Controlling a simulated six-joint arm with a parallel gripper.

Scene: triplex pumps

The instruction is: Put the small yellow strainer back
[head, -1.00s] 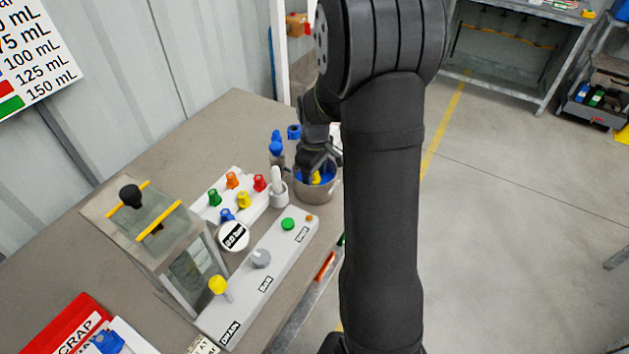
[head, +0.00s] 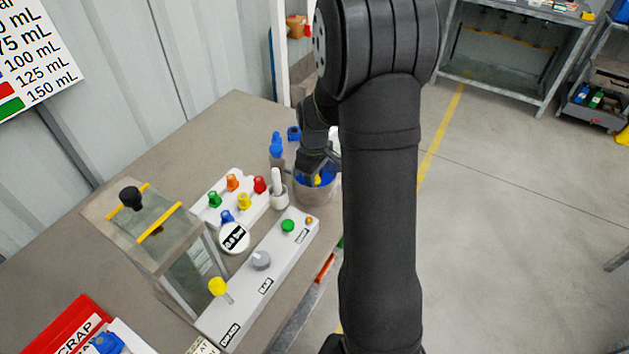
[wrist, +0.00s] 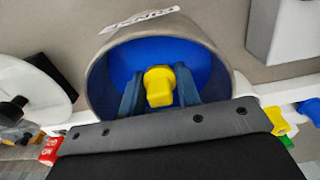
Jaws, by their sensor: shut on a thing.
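My gripper (wrist: 158,92) is shut on a small yellow strainer (wrist: 159,86), with one dark blue finger on each side of it. The strainer is inside the mouth of a grey round pot (wrist: 103,85) with a blue interior. In the head view the gripper (head: 317,176) reaches down into this pot (head: 313,196), and only a bit of yellow shows. I cannot tell whether the strainer touches the pot's bottom. A white rack (head: 213,217) to the left of the pot holds small coloured pieces: green, orange, red, yellow (head: 244,201) and blue.
A white holder with an upright white rod (head: 277,186) stands close left of the pot. A blue-topped bottle (head: 276,147) is behind. A grey panel with knobs (head: 262,277), a glass-sided box (head: 150,228) and a red scrap tray (head: 65,322) are nearer. Bare table lies at back left.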

